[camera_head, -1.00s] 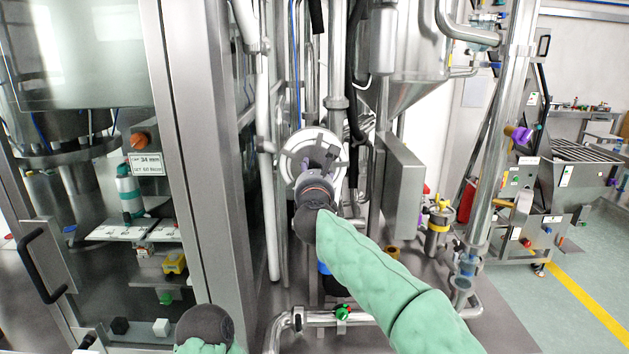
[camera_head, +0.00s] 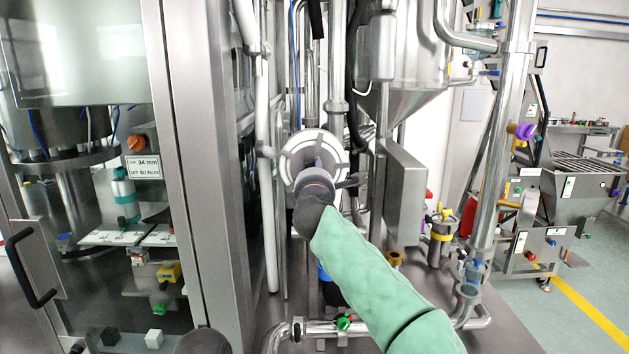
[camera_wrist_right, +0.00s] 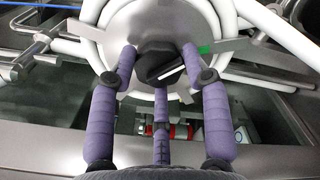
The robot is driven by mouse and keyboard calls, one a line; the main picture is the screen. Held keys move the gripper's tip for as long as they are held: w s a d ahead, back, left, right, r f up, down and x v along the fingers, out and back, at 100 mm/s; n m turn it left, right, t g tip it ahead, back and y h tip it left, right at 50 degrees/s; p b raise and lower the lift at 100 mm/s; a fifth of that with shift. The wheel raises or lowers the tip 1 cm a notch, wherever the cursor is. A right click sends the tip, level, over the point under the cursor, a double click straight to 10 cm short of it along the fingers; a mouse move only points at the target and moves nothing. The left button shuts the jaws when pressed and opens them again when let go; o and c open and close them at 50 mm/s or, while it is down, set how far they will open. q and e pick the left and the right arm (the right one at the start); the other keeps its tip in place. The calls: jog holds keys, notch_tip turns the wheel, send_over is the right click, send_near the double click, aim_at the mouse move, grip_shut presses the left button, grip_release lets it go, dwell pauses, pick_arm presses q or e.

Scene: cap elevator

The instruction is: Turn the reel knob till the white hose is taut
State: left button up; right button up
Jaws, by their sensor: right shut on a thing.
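The hose reel (camera_head: 290,147) is a pale disc with grey spokes, on the pipework in the middle of the head view. Its rim (camera_wrist_right: 88,50) fills the top of the right wrist view. The dark knob (camera_wrist_right: 158,66), with a pale stripe, sits at its centre. My right gripper (camera_wrist_right: 160,52) has purple fingers around the knob and is shut on it; in the head view its wrist hides the knob. The white hose (camera_wrist_right: 285,35) runs off to the right in the wrist view; I cannot tell how taut it is. My left gripper's fingers are out of view.
A steel cabinet with a glass front and black handle (camera_head: 30,268) stands at left. Vertical pipes crowd around the reel. A grey box (camera_head: 403,205) stands close on its right. A low pipe with a green valve (camera_head: 344,322) runs below my right arm.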

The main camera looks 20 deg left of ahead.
jog(key=m+b, duration=0.1)
jog(key=m, duration=0.2)
jog(key=shift+r+m, duration=0.1)
jog(key=shift+m, duration=0.2)
jog(key=shift+r, duration=0.1)
dwell(0.4)
jog(key=o, duration=1.1)
jog(key=shift+a, duration=0.1)
jog(key=shift+s, duration=0.1)
jog(key=v, duration=1.1)
jog(key=shift+s, duration=0.35)
